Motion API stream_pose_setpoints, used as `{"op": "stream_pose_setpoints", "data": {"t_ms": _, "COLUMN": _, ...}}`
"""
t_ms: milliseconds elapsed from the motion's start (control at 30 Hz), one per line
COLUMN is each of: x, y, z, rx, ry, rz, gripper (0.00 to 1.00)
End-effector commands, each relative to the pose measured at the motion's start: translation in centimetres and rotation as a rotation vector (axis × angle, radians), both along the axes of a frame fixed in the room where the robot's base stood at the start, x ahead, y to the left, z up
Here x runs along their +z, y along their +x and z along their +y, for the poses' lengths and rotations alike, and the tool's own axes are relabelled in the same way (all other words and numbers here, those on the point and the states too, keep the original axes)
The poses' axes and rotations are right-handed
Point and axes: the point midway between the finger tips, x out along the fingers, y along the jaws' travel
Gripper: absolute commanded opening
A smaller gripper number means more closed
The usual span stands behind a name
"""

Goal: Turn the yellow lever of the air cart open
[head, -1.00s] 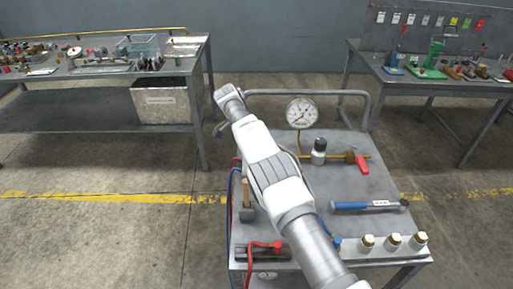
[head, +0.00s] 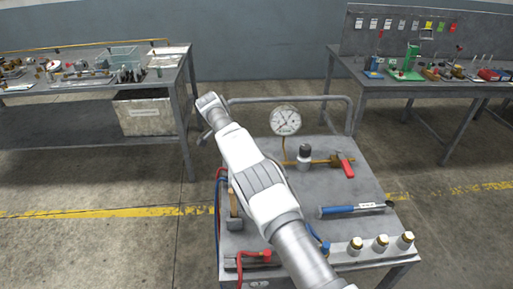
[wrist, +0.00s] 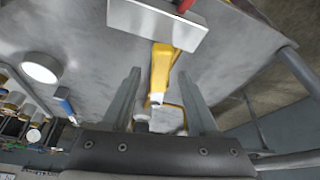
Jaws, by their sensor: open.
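The air cart (head: 285,220) is a grey-topped cart in the middle of the head view. A yellow lever (wrist: 161,66) shows in the wrist view, beside a pale grey block (wrist: 157,25). My gripper (wrist: 158,74) is open, with one finger on each side of the lever in that view. I cannot tell whether either finger touches it. In the head view my arm reaches across the cart's left part, and the fingers and the yellow lever are hidden there.
Cluttered workbenches stand at back left (head: 90,84) and right (head: 430,86).

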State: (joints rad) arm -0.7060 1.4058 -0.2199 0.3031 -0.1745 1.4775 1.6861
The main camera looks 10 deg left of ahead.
Motion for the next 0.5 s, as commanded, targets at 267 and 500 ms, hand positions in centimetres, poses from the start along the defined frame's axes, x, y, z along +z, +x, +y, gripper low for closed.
{"op": "stream_pose_setpoints", "data": {"t_ms": 267, "x": 3.1, "y": 0.2, "z": -0.5, "rx": -0.001, "ry": 0.0, "rz": -0.002, "gripper": 0.6}}
{"op": "stream_pose_setpoints", "data": {"t_ms": 500, "x": 3.7, "y": 0.2, "z": -1.6, "rx": -0.002, "ry": 0.0, "rz": -0.002, "gripper": 0.6}}
